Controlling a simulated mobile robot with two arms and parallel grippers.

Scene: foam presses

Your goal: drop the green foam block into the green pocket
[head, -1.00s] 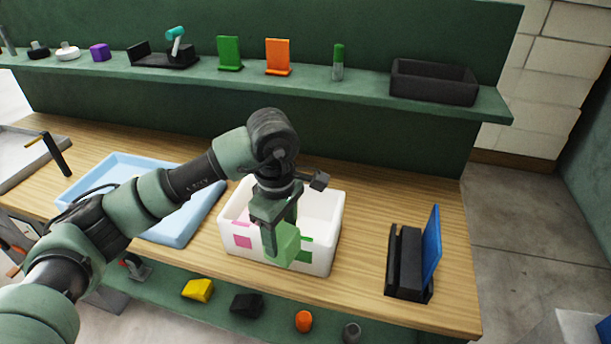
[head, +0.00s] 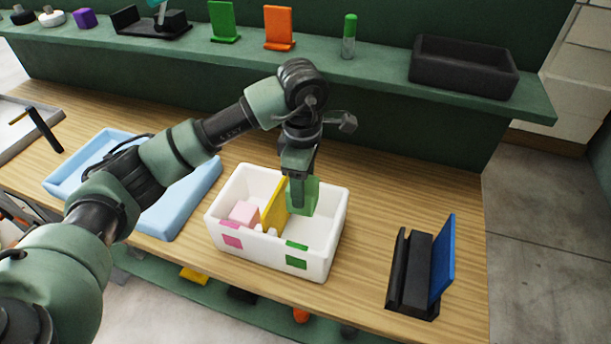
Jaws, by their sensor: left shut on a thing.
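My left gripper (head: 299,196) is shut on the green foam block (head: 307,197). It holds the block over the right-hand compartment of the white box (head: 337,240), right of the yellow divider (head: 275,207). The block's lower end is near the height of the box rim; whether it is below the rim I cannot tell. A green patch (head: 296,256) marks the front wall of this right compartment, the green pocket. A pink block (head: 243,212) lies in the left compartment, behind a pink patch (head: 231,240). My right gripper is not in view.
A blue tray (head: 190,205) stands left of the box. A black holder with a blue panel (head: 441,262) stands to the right. A shelf above carries a dark bin (head: 464,67) and small items. Bare wooden bench (head: 375,200) lies between box and holder.

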